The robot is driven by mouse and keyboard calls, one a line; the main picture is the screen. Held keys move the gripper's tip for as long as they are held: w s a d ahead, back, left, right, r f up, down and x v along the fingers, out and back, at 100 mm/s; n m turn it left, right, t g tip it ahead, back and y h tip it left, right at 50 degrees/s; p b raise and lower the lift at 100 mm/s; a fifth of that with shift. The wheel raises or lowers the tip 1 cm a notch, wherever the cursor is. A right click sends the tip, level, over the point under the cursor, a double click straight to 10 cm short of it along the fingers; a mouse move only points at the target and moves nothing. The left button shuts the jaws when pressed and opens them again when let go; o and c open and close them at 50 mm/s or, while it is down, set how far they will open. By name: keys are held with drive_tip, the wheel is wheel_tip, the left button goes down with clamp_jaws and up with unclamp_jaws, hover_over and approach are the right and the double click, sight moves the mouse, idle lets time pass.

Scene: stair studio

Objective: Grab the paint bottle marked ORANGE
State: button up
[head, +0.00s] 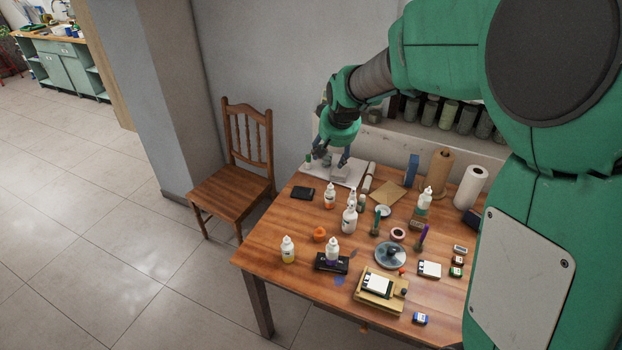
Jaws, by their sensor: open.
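A white-capped paint bottle with an orange band (329,197) stands upright on the wooden table (270,240), near its back left. Its label is too small to read. My gripper (333,160) is open over the table's far left corner, behind this bottle and apart from it. Other similar bottles stand nearby: one with yellow (288,251), one with purple (333,251), a whitish one (349,219) and one with teal (424,201).
A pale board (318,172) with a grey block lies under my gripper. A black wallet-like item (303,193) lies left of the orange-banded bottle. Paper rolls (469,187) stand at the back right. A wooden chair (232,185) stands left of the table.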

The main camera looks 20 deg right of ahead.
drive_tip(key=w+d+r+b+x, duration=0.1)
drive_tip(key=d+b+x, duration=0.1)
drive_tip(key=x, duration=1.1)
drive_tip(key=b, duration=0.1)
approach(331, 191)
drive_tip(key=shift+a+r+m+g, duration=0.15)
drive_tip(key=shift+r+m+g, duration=0.25)
drive_tip(key=shift+r, duration=0.1)
drive_tip(key=b+x, duration=0.1)
drive_tip(key=x, duration=0.7)
drive_tip(key=shift+b, duration=0.3)
drive_tip(key=shift+w+f, duration=0.15)
drive_tip(key=shift+f, duration=0.15)
drive_tip(key=shift+f, duration=0.1)
drive_tip(key=shift+b+x, duration=0.9)
drive_tip(key=shift+x, duration=1.6)
drive_tip(key=shift+w, duration=0.1)
